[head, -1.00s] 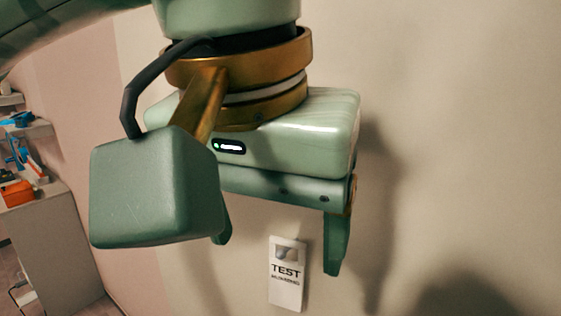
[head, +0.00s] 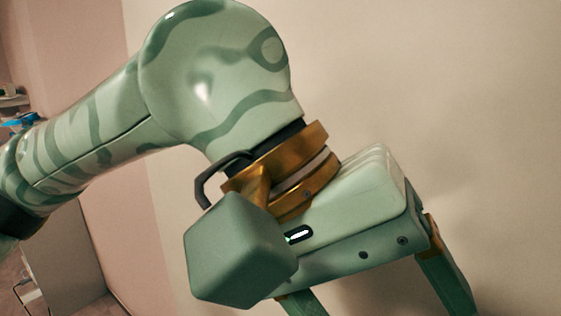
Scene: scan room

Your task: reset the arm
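My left arm comes in from the left, pale green with darker wavy bands. Its gripper (head: 381,302) hangs tilted at the lower right, in front of a plain beige wall. Its two green fingers stand wide apart and nothing shows between them. The fingertips run to or past the bottom edge of the picture. A green box-shaped part of my wrist hides some of the gripper body. My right gripper is not in view.
The beige wall (head: 450,110) fills the right side behind the gripper. At the far left stands a grey cabinet (head: 68,262), with a shelf holding a blue item (head: 20,119) above it. My arm partly hides that area.

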